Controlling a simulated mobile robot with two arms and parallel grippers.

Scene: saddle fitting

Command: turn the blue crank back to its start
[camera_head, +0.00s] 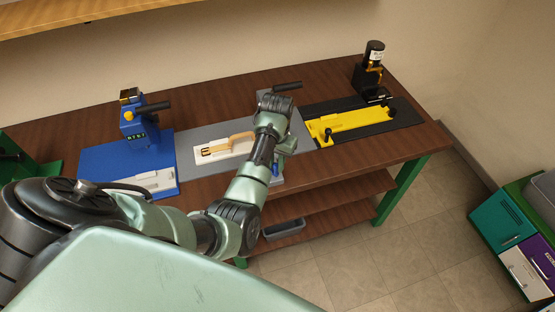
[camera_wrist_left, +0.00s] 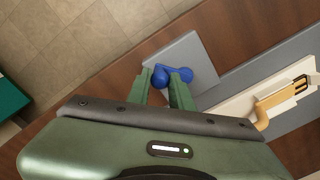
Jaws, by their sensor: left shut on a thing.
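The blue crank (camera_wrist_left: 184,74) shows in the left wrist view, with a round knob (camera_wrist_left: 161,80) at its left end. My left gripper (camera_wrist_left: 160,78) is shut on the crank's knob, one finger on each side of it. In the head view a small part of the blue crank (camera_head: 275,170) shows below my left gripper (camera_head: 277,160), and my arm hides the rest. The crank stands at the front right of a grey plate (camera_wrist_left: 195,55). My right gripper is in neither view.
A tan strap piece (camera_head: 230,144) lies on a white block left of my wrist. A blue press (camera_head: 137,120) stands further left. A yellow fixture (camera_head: 350,122) on a black base lies to the right. A grey tray (camera_head: 284,229) sits on the lower shelf.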

